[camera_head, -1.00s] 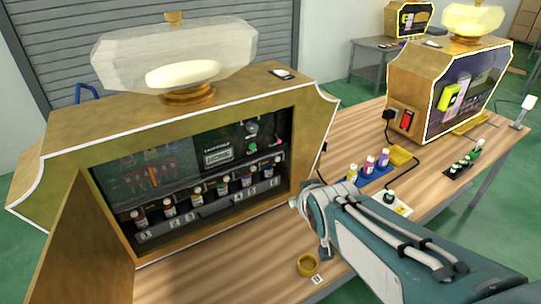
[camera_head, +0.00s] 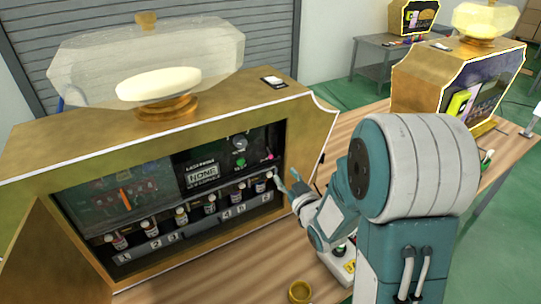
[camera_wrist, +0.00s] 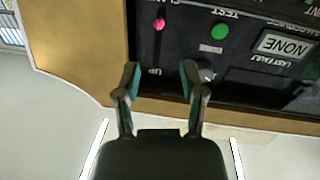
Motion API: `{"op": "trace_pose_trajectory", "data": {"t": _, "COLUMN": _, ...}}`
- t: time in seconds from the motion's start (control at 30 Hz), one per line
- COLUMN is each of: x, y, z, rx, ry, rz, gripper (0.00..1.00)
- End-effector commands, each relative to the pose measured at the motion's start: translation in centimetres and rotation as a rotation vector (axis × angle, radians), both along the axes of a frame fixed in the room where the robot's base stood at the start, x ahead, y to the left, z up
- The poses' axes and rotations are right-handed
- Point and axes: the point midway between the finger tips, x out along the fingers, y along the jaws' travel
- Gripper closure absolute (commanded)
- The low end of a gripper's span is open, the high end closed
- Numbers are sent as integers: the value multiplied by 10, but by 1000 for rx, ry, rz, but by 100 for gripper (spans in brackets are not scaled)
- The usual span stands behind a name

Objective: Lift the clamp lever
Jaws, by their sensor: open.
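The clamp lever appears to be the pink knob (camera_wrist: 159,24) on the dark panel inside the open machine; it also shows in the head view (camera_head: 270,157). In the wrist view the panel is upside down, and an "UP" label lies between the knob and my gripper. The knob is at the end of its track away from that label. My gripper (camera_wrist: 160,76) is open and empty, its two fingers spread on either side of the label, apart from the knob. In the head view my gripper (camera_head: 282,184) is at the right edge of the machine opening, partly hidden by my arm.
A green button (camera_wrist: 220,31) and a "NONE" display (camera_wrist: 285,44) are beside the lever. Several small bottles (camera_head: 181,216) stand in a numbered row below. The gold cabinet frame (camera_head: 306,130) borders the opening. A gold ring (camera_head: 300,292) lies on the wooden table.

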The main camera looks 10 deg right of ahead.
Motion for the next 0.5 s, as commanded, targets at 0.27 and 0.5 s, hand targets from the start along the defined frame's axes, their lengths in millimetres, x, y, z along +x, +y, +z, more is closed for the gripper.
{"op": "trace_pose_trajectory", "data": {"t": 0.27, "x": 47, "y": 11, "z": 0, "rx": -1, "ry": 0, "rz": 1, "gripper": 47}}
{"op": "trace_pose_trajectory", "data": {"t": 0.5, "x": 85, "y": 18, "z": 0, "rx": -1, "ry": 1, "rz": 0, "gripper": 47}}
